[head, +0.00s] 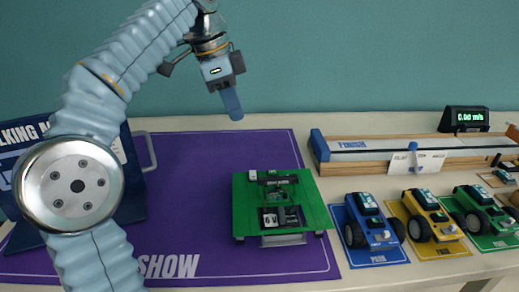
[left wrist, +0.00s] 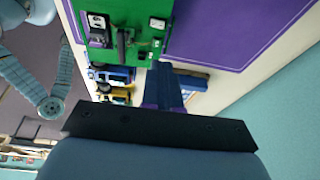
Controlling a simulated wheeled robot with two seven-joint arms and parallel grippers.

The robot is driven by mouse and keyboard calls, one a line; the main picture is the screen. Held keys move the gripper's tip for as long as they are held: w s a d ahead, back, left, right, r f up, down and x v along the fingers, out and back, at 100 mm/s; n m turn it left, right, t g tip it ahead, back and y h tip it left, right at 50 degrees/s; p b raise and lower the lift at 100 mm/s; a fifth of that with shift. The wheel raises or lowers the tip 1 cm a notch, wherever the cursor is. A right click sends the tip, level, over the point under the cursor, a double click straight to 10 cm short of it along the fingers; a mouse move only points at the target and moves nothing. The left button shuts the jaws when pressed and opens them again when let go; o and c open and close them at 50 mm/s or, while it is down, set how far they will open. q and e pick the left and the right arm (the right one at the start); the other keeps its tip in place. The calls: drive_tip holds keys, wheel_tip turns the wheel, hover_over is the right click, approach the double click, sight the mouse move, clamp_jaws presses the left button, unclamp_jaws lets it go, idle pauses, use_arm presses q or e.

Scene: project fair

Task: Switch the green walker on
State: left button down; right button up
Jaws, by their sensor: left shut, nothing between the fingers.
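The green walker (head: 247,196) sits on the purple mat (head: 200,165), a flat green body with dark parts and a small panel with white marks (head: 281,217) near its front. In the left wrist view, the green walker (left wrist: 145,45) shows at the top, with a dark lever-like part and a pale panel. Whether its switch is on or off is too small to tell. My left gripper (head: 233,106) is shut and empty, pointing down above and behind the walker, apart from it. Its blue fingers also show in the left wrist view (left wrist: 163,88). My right gripper is not in view.
Blue (head: 370,220), yellow (head: 424,214) and green (head: 480,209) toy cars stand on mats at right. Behind them lie a wooden track (head: 350,148) and a speed display (head: 466,118). A dark blue sign board (head: 130,195) stands at left. The mat left of the walker is clear.

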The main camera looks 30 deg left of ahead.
use_arm(q)
drive_tip(key=shift+s, duration=0.1)
drive_tip(key=b, duration=0.3)
hover_over(253, 171)
drive_tip(key=f, duration=0.8)
drive_tip(key=s+f, duration=0.1)
drive_tip(key=f, duration=0.3)
drive_tip(key=shift+a, duration=0.25)
drive_tip(key=shift+w+a+f, duration=0.1)
drive_tip(key=shift+w+f, duration=0.05)
drive_tip(key=shift+f, duration=0.65)
